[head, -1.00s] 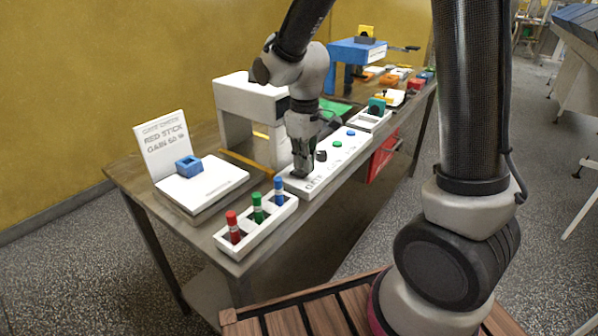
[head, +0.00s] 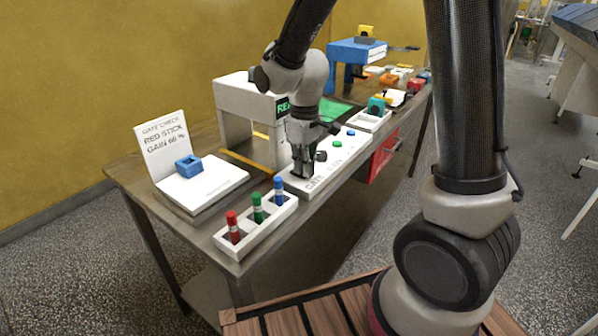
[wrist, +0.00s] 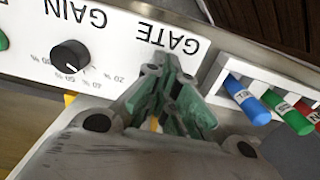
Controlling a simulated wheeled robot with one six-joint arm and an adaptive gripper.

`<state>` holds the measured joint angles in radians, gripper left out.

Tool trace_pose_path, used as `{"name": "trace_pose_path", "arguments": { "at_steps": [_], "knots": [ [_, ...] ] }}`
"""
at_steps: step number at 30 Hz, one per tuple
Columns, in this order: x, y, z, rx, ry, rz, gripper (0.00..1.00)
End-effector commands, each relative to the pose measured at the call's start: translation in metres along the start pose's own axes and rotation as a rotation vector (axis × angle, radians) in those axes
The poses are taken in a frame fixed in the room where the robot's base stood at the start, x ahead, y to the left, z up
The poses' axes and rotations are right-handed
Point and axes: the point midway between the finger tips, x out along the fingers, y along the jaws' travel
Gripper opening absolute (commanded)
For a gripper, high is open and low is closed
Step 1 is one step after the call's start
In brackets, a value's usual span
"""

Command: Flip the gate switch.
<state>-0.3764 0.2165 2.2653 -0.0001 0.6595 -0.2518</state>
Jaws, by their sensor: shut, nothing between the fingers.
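The white control panel (head: 341,160) lies along the table's front edge. In the wrist view it (wrist: 112,52) carries the labels GATE and GAIN, with a black gain knob (wrist: 70,56) and a scale. My gripper (head: 301,173) points down at the panel's near end, by the GATE label, beside the knob. In the wrist view my gripper (wrist: 176,88) has its fingers together, with nothing seen between them. I cannot make out the gate switch; the fingers cover the panel just below the word GATE. Whether they touch it I cannot tell.
A white rack (head: 262,229) with red, green and blue sticks stands close to the panel's near end. A white box (head: 240,95) with a green-lettered display stands behind. A sign (head: 164,142) and a blue block (head: 189,166) are at the left. A red bin (head: 383,157) hangs in front.

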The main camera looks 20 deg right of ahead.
Motion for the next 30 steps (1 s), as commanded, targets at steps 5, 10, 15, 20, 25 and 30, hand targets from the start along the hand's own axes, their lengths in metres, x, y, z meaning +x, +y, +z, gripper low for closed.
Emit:
{"name": "trace_pose_path", "arguments": {
  "at_steps": [5,10,15,20,25,30],
  "knots": [
    [-0.001,0.000,0.000,0.000,0.000,0.000,0.00],
    [-0.015,0.000,0.000,0.000,0.001,0.000,0.00],
    [-0.030,0.000,-0.001,0.000,0.002,0.000,0.00],
    [-0.044,0.000,0.000,0.000,0.002,0.001,0.00],
    [-0.059,0.000,0.000,0.000,0.002,0.000,0.00],
    [-0.068,0.000,0.000,0.000,0.000,0.000,0.00]
  ]
}}
